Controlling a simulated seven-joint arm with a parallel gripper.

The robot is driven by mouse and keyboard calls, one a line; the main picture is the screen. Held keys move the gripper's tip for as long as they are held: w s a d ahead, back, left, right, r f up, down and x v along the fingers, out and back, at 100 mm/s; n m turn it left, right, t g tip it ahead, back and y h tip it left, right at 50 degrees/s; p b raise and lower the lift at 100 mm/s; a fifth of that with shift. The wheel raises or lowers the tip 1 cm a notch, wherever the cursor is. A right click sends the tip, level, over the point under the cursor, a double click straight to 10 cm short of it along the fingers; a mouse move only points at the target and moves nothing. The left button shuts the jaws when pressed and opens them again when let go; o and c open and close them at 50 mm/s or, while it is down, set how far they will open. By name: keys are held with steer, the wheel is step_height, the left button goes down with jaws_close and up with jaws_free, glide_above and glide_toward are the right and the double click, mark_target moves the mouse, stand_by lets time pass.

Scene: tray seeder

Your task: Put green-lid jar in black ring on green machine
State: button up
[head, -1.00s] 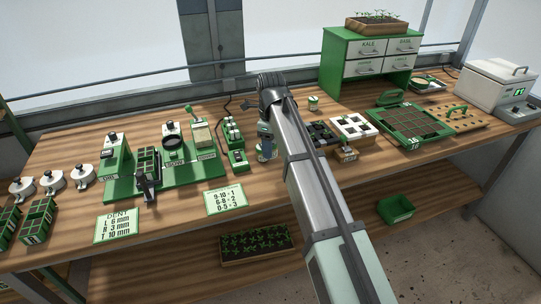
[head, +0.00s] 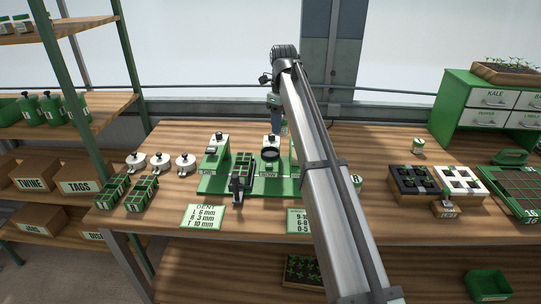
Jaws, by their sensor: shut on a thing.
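The green machine (head: 215,188) stands on the wooden bench left of my arm. Its black ring (head: 270,155) sits on a stand at the machine's right part, below a white head. My gripper (head: 279,116) is behind and slightly right of the ring, above the back of the bench. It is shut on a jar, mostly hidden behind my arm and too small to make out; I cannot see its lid. Whether the jar is over the machine or behind it I cannot tell.
Another small jar (head: 418,146) stands to the right on the bench. Bare bench lies behind the machine.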

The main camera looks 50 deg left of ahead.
mark_target(270, 155)
steer(key=shift+s+a+f, duration=0.35)
steer(key=shift+a+f, duration=0.2)
steer(key=shift+f, duration=0.9)
steer(key=shift+s+a+f, duration=0.3)
steer(key=shift+a+f, duration=0.25)
steer(key=shift+f, duration=0.85)
steer(key=shift+s+a+f, duration=0.35)
steer(key=shift+a+f, duration=0.2)
steer(key=shift+f, duration=0.9)
steer(key=shift+f, duration=0.1)
steer(key=o, duration=1.1)
steer(key=shift+c, duration=0.2)
step_height(270, 155, up, 12)
